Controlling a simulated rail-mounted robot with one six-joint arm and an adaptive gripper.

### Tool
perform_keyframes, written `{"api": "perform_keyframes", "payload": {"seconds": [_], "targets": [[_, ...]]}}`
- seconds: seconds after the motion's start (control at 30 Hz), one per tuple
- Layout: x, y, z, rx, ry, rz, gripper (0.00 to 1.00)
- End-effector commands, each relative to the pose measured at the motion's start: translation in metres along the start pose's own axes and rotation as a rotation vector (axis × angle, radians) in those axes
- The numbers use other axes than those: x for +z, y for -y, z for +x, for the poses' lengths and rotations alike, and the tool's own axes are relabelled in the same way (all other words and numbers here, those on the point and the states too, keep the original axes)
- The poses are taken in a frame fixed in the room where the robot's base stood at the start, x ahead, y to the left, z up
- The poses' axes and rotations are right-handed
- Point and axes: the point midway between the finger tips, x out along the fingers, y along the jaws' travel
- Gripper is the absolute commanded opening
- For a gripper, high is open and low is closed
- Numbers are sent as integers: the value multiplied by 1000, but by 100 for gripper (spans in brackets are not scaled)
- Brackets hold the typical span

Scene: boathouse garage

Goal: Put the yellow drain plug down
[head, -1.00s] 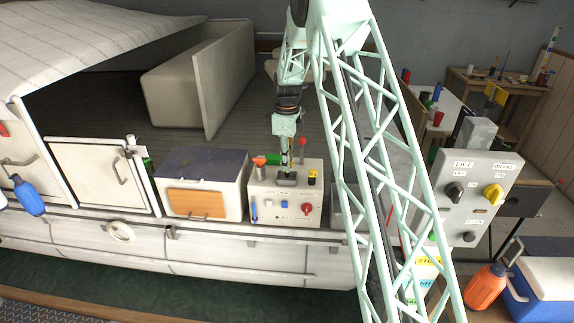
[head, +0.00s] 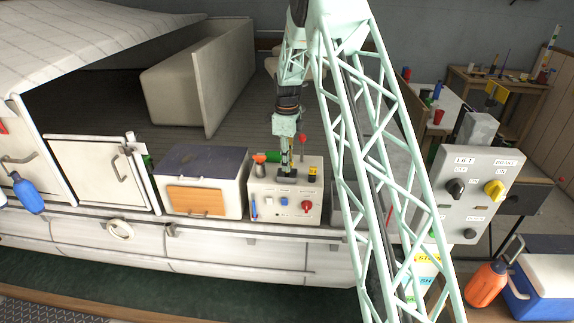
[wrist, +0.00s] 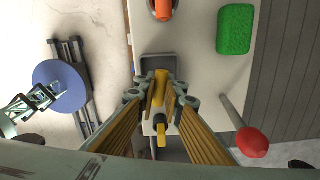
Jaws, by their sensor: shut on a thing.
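My gripper (head: 287,172) points down over the white console (head: 262,206) on the boat's side deck. In the wrist view, its yellow-padded fingers (wrist: 160,92) are shut on the yellow drain plug (wrist: 160,84). The plug sits between the fingertips, just over or in a small dark grey tray (wrist: 150,62); I cannot tell whether it touches the tray. In the head view the fingers largely hide the plug. A separate black and yellow piece (head: 312,174) stands to the right on the console and shows below the plug in the wrist view (wrist: 161,138).
An orange item (head: 260,158), a green block (wrist: 236,30) and a red-knobbed lever (head: 302,141) stand close around the gripper. Switches and a red knob (head: 307,207) are on the console front. A white box with a dark lid (head: 202,161) stands to the left.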

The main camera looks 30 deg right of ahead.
Motion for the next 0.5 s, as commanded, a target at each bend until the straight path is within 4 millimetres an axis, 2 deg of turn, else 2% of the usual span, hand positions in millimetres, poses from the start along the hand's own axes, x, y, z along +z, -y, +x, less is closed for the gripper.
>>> {"api": "perform_keyframes", "payload": {"seconds": [0.5], "targets": [[0,0,5,0,0,0,0]]}}
